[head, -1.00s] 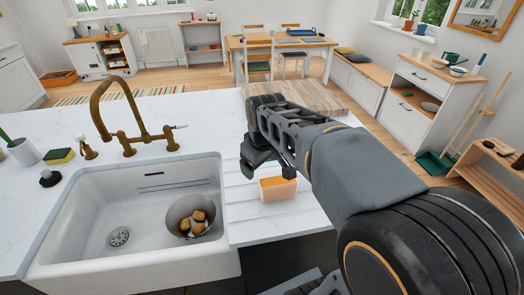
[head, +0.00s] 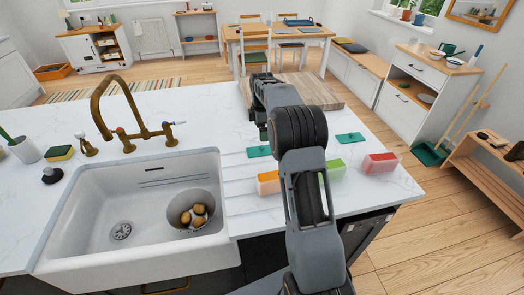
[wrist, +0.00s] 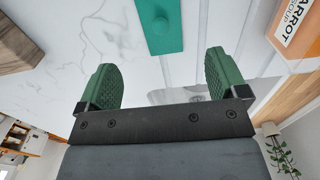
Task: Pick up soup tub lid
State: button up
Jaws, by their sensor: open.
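A flat teal soup tub lid (head: 259,151) lies on the white counter just behind the orange tub (head: 268,182). A second teal lid (head: 351,138) lies further right. My gripper (head: 262,132) is above the counter, near the left lid and in front of the wooden board. In the wrist view, my gripper (wrist: 160,65) has its green fingers wide apart with nothing between them. A teal lid with a round knob (wrist: 160,27) shows beyond the fingertips, near the middle. The carrot soup tub (wrist: 298,25) is at the upper right there.
A green tub (head: 336,170) and a red tub (head: 381,163) stand to the right, the green one partly behind my arm. A wooden board (head: 312,91) lies at the counter's back. The sink (head: 75,225) at left holds a bowl (head: 180,212) with potatoes.

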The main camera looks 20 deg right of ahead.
aim_at(262, 146)
jog(key=shift+f+p, duration=0.95)
jog(key=shift+f, duration=3.65)
jog(key=c, duration=1)
